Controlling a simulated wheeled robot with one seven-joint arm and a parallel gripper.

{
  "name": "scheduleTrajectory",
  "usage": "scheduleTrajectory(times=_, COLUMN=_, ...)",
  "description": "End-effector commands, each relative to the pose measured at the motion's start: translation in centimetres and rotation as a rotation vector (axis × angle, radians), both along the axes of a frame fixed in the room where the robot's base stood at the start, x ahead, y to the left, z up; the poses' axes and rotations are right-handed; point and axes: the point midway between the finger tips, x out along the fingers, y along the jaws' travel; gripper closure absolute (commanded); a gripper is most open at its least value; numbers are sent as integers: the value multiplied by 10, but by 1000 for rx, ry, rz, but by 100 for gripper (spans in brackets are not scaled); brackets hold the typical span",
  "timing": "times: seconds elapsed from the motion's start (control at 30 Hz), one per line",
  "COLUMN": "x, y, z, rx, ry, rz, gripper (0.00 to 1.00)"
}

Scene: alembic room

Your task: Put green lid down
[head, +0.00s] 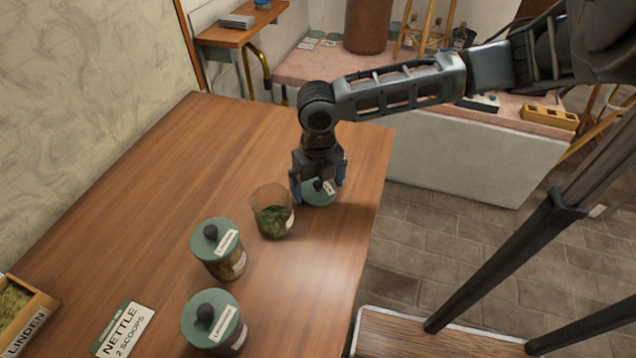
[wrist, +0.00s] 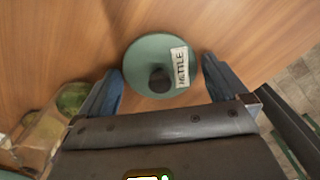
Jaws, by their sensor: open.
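The green lid (head: 318,193) lies flat on the wooden table, just behind and to the right of an open glass jar. In the wrist view the lid (wrist: 150,54) shows its dark knob and a label reading NETTLE. My gripper (head: 318,188) is directly above the lid, pointing down. Its blue fingertips (wrist: 165,88) are spread on either side of the knob and apart from it. The open jar (head: 272,211) holds green leaves and has no lid; its side also shows in the wrist view (wrist: 45,135).
Two jars with green lids, one at the middle (head: 218,250) and one at the front (head: 214,322), stand left of the open jar. A NETTLE card (head: 122,330) and a LINDEN box (head: 22,318) are at the front left. The table's left and back are clear.

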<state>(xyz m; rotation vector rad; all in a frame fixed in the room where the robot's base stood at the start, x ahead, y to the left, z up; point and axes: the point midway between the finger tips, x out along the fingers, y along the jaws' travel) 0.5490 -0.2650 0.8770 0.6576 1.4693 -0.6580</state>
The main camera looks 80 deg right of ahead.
Motion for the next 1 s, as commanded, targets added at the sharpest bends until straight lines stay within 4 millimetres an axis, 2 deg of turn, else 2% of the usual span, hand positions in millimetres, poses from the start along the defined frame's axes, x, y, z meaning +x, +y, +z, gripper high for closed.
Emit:
scheduleTrajectory(times=0.13, x=0, y=-1, z=8, rx=-1, ry=-1, rz=1, gripper=0)
scheduleTrajectory(times=0.23, x=0, y=-1, z=21, rx=-2, ry=-2, rz=2, gripper=0)
scheduleTrajectory(times=0.5, x=0, y=-1, z=77, rx=-4, ry=-2, rz=2, gripper=0)
scheduleTrajectory(times=0.7, x=0, y=0, z=109, rx=-1, ry=-1, rz=1, gripper=0)
scheduleTrajectory(times=0.83, x=0, y=0, z=119, rx=-1, ry=0, rz=1, gripper=0)
scheduleTrajectory(times=1.0, x=0, y=0, z=123, rx=0, ry=0, rz=0, gripper=0)
